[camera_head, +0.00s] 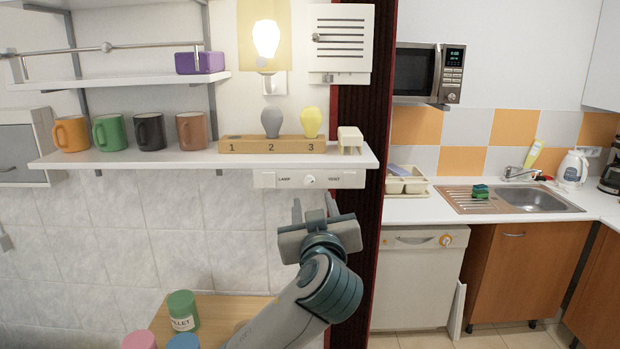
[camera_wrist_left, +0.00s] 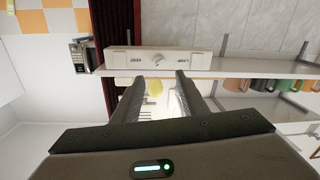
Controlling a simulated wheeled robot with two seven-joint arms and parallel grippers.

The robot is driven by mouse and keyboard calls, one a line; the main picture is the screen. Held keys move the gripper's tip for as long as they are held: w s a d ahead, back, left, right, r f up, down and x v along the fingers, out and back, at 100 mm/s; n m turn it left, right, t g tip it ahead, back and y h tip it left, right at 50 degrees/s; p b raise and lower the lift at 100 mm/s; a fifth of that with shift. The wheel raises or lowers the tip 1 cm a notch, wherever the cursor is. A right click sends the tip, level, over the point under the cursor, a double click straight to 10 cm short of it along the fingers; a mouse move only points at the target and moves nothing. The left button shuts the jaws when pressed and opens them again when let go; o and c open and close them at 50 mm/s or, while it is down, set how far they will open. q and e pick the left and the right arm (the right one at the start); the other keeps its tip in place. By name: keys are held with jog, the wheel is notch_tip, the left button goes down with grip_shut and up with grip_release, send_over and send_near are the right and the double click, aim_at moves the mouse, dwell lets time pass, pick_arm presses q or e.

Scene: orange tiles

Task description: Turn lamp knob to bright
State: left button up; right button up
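A white control panel (camera_head: 268,181) is fixed under the front edge of the shelf. Its small round white knob (camera_head: 309,180) sits between a left label that reads LAMP and a right label too small to read surely. The wall lamp (camera_head: 266,40) above is lit. My left gripper (camera_head: 314,208) is just below the panel, fingers pointing up, open and empty, apart from the knob. In the left wrist view, which is upside down, the knob (camera_wrist_left: 158,59) lies beyond and between the open fingertips (camera_wrist_left: 159,78). My right gripper is not in view.
The shelf (camera_head: 110,160) holds several mugs and a numbered wooden block (camera_head: 262,146) with a grey and a yellow bulb-shaped piece. A white vent box (camera_head: 341,40) hangs above. Jars stand on a wooden surface (camera_head: 225,312) below. A dark red post (camera_head: 360,110) stands right of the panel.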

aim_at(310, 183)
pick_arm(q)
jog(key=w+p, duration=0.1)
jog(key=w, duration=0.2)
jog(key=w+p, duration=0.2)
jog(key=w, duration=0.1)
jog(key=w+p, duration=0.1)
jog(key=w, duration=0.2)
jog(key=shift+w+a+r, duration=0.1)
jog(key=shift+w+a, duration=0.2)
jog(key=shift+w+p, duration=0.4)
jog(key=shift+w, duration=0.2)
grip_shut()
